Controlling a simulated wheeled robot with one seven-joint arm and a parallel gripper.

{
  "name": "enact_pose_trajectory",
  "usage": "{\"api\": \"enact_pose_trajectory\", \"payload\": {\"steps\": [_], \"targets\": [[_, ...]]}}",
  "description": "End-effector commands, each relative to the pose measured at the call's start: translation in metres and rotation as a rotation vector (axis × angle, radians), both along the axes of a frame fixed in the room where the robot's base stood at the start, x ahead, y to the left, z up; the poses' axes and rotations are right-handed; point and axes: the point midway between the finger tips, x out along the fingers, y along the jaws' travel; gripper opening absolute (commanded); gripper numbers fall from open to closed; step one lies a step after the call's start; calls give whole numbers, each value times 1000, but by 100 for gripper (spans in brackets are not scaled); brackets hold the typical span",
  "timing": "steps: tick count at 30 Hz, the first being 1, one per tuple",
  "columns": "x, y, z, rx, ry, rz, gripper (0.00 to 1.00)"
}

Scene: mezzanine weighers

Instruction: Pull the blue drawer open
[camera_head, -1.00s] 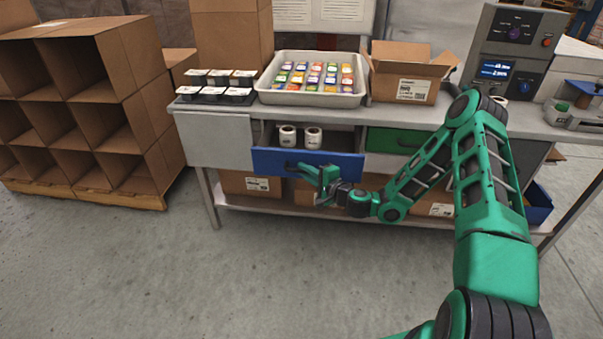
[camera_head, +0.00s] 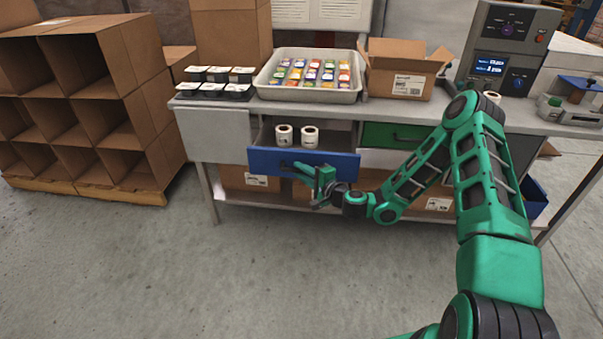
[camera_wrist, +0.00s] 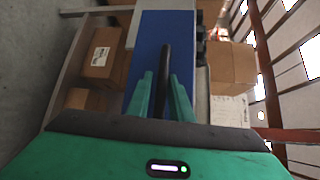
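The blue drawer (camera_head: 332,164) hangs partly open below the bench top, with two white rolls (camera_head: 284,135) showing inside it. Its blue front also fills the middle of the wrist view (camera_wrist: 150,40). Its dark bar handle (camera_wrist: 165,62) runs between the fingers of my gripper (camera_wrist: 163,84). The fingers stand on both sides of the bar and look closed on it. In the head view my gripper (camera_head: 306,170) is at the left-middle of the drawer front; the fingers partly hide the handle there.
A green drawer (camera_head: 385,134) sits shut to the right. The bench top carries a tray (camera_head: 308,95) of small coloured packs, black-and-white containers (camera_head: 216,82) and an open carton (camera_head: 408,85). Cartons (camera_head: 247,180) stand on the shelf below. The floor in front is clear.

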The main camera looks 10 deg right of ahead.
Motion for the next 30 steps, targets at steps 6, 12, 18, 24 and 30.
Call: {"api": "enact_pose_trajectory", "payload": {"steps": [6, 12, 18, 24, 30], "targets": [[-4, 0, 1, 2, 0, 4, 20], [-28, -13, 4, 4, 4, 2, 20], [-61, -31, 9, 4, 4, 1, 20], [-85, -44, 13, 4, 4, 1, 20], [-94, -48, 15, 1, 1, 2, 20]]}}
